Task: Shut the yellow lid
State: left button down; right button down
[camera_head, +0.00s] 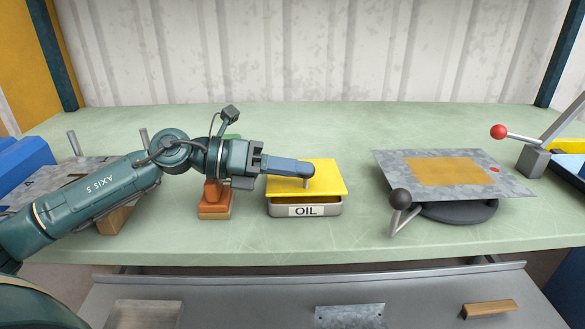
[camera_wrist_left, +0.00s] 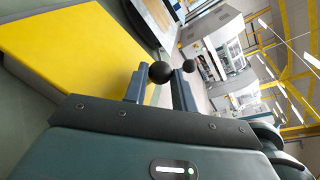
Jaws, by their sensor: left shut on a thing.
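The yellow lid (camera_head: 328,183) is over a grey metal tray labelled OIL (camera_head: 333,210). A narrow dark brown gap shows between the lid's front edge and the tray's rim. My left gripper (camera_head: 311,169) reaches in from the left, low over the lid, with its fingers shut around the top of the lid's short post (camera_head: 308,184). In the left wrist view, the yellow lid (camera_wrist_left: 85,45) fills the left side, and a black ball (camera_wrist_left: 160,72) shows between the gripper's fingers. The fingers partly hide the knob. My right gripper is not in view.
An orange-brown block (camera_head: 214,204) stands just left of the tray, below my arm. To the right are a black-ball lever (camera_head: 400,199), a metal sheet (camera_head: 390,163) with an orange panel on a round dark base, and a red-ball lever (camera_head: 498,131). The bench between tray and black-ball lever is clear.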

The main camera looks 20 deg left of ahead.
pick_arm(q)
jog(key=c, duration=1.1)
grip_release()
jog(key=shift+c, duration=0.2)
notch_tip(320, 180, up, 10)
jog(key=p, duration=0.2)
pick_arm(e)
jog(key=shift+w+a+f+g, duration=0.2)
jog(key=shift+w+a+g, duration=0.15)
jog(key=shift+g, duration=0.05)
